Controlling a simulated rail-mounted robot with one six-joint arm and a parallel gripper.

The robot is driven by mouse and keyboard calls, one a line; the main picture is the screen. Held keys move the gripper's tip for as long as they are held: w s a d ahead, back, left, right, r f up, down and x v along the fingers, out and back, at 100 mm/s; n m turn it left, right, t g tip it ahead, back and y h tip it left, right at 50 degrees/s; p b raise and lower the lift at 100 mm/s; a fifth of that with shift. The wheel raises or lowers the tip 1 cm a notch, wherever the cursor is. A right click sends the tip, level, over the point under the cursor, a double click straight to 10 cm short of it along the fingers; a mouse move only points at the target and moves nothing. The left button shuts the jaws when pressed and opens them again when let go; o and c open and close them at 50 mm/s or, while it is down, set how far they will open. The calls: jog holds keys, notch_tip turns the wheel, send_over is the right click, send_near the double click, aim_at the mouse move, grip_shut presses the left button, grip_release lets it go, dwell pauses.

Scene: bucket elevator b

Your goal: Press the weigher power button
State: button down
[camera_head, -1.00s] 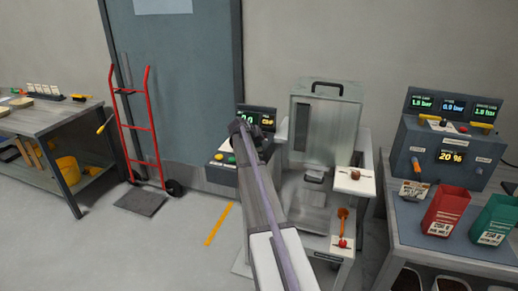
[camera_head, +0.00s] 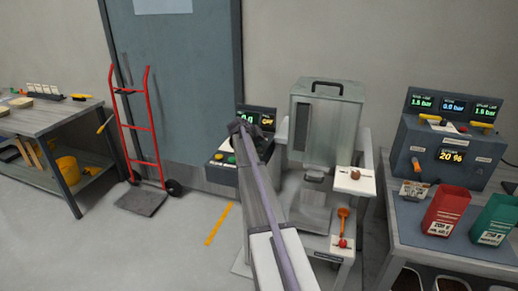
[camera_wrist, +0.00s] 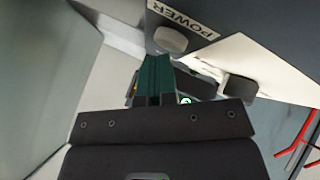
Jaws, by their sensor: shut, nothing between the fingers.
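The weigher panel (camera_head: 222,172) stands left of the metal hopper machine, with a lit display (camera_head: 262,118) above it and small green and yellow buttons on its face. My gripper (camera_head: 240,128) is in front of the display and hides part of it. In the wrist view, my gripper's dark green fingers (camera_wrist: 157,60) are shut together and empty. A round grey button (camera_wrist: 170,40) next to the POWER label (camera_wrist: 183,16) is just beyond the fingertips. I cannot tell if they touch. A second grey button (camera_wrist: 239,88) and a small green light (camera_wrist: 185,100) are nearby.
The metal hopper machine (camera_head: 325,120) stands close to the right of my arm. A red hand truck (camera_head: 135,130) leans by the door. A bench with gauges (camera_head: 450,140) and bins is at right.

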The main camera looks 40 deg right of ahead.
jog(key=shift+f, duration=0.4)
jog(key=shift+r, duration=0.4)
notch_tip(320, 180, up, 6)
jog(key=p, duration=0.6)
jog(key=shift+r+p, duration=0.15)
jog(key=shift+p, duration=0.2)
